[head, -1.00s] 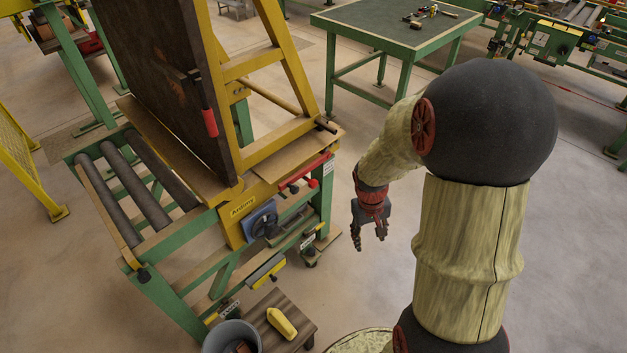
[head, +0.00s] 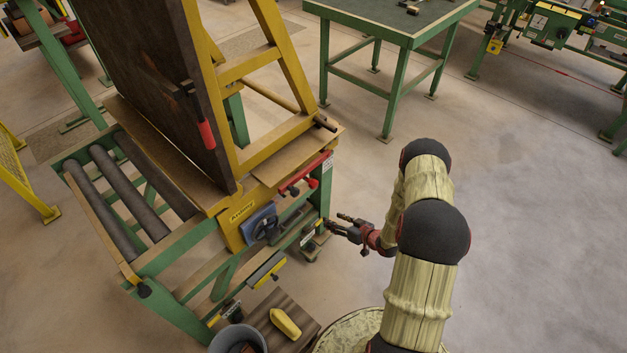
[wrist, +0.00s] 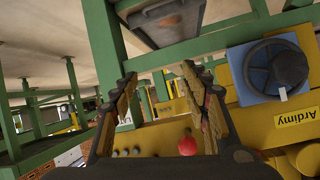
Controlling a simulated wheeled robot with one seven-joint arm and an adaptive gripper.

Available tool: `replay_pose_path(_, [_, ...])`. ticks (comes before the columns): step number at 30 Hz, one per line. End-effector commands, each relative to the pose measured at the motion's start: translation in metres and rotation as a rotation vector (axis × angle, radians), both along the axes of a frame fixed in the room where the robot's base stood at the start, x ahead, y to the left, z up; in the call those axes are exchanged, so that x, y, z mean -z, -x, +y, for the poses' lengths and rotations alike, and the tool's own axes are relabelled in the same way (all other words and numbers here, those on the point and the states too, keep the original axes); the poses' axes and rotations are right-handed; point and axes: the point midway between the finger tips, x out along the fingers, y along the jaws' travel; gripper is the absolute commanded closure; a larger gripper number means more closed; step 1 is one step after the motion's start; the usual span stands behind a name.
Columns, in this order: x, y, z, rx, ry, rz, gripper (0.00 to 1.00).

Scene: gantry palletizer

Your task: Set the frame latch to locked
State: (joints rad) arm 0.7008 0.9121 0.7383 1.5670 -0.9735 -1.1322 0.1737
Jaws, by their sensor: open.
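No part is clearly marked as the frame latch. A red bar with red and dark knobs (head: 301,186) sits on the side of the yellow frame (head: 238,222). A red-gripped handle (head: 206,134) sits on the edge of the tilted dark panel. My gripper (head: 336,224) is open and empty, to the right of the machine and pointing left toward it. In the wrist view, its two fingers (wrist: 166,100) are spread, with a red knob (wrist: 187,146) visible between them against a yellow surface. The knob's distance from the fingers cannot be told.
A blue box with a black handwheel (head: 262,225) is beside the Ardimy label; the handwheel also shows in the wrist view (wrist: 274,70). Rollers (head: 128,188) lie left.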

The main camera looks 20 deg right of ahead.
Motion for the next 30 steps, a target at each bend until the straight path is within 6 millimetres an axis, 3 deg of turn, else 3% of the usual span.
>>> replay_pose_path(1, [-0.023, -0.014, 0.003, -0.021, -0.02, -0.093, 0.54])
replay_pose_path(4, [-0.066, -0.03, 0.011, -0.058, -0.074, -0.25, 0.54])
replay_pose_path(6, [-0.089, -0.034, 0.015, -0.076, -0.108, -0.329, 0.54])
replay_pose_path(10, [-0.116, -0.035, 0.02, -0.085, -0.159, -0.417, 0.54])
replay_pose_path(17, [-0.125, -0.046, 0.024, -0.084, -0.181, -0.449, 0.54])
replay_pose_path(30, [-0.125, -0.101, 0.046, -0.08, -0.179, -0.447, 0.54])
